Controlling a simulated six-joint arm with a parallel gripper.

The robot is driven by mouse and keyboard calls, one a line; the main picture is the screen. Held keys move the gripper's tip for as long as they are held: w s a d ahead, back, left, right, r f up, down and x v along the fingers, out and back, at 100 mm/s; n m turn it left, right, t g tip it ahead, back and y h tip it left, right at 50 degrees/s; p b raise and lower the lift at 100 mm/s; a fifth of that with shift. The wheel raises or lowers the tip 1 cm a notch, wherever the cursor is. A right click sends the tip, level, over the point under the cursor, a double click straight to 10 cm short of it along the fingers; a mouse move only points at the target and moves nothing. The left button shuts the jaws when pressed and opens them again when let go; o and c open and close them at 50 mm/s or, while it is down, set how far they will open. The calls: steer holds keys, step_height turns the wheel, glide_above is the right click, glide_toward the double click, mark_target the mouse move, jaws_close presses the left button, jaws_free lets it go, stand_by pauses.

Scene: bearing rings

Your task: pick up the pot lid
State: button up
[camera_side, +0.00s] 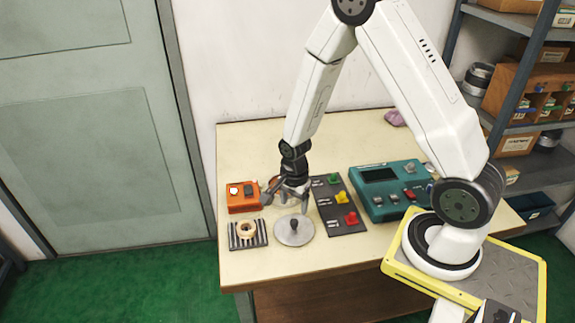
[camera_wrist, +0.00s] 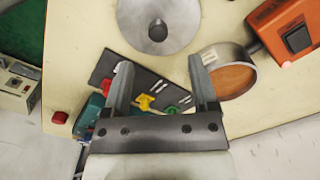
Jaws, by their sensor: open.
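The pot lid (camera_side: 306,232) is a flat grey disc with a dark upright knob. It lies on the table near the front edge. In the wrist view the lid (camera_wrist: 135,18) is at the top, partly cut off, with its knob showing. My gripper (camera_side: 294,194) points down above the table, just behind the lid in the side view. In the wrist view my gripper (camera_wrist: 158,72) is open with nothing between its fingers, and the lid's knob lies beyond the fingertips. The fingers are apart from the lid.
A round metal-rimmed vessel (camera_wrist: 235,80) with a brown inside stands beside the lid, near an orange switch box (camera_side: 235,207). A striped mat (camera_side: 262,238) holds a pale ring. A dark panel (camera_side: 327,211) with coloured knobs and a teal device (camera_side: 366,179) stand to the right.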

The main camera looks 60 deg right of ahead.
mark_target(294, 221)
steer(key=shift+f, duration=1.25)
steer(key=shift+f, duration=0.1)
steer(key=shift+s+f, duration=0.15)
steer(key=shift+f, duration=2.35)
steer(key=shift+c, duration=0.2)
jaws_close()
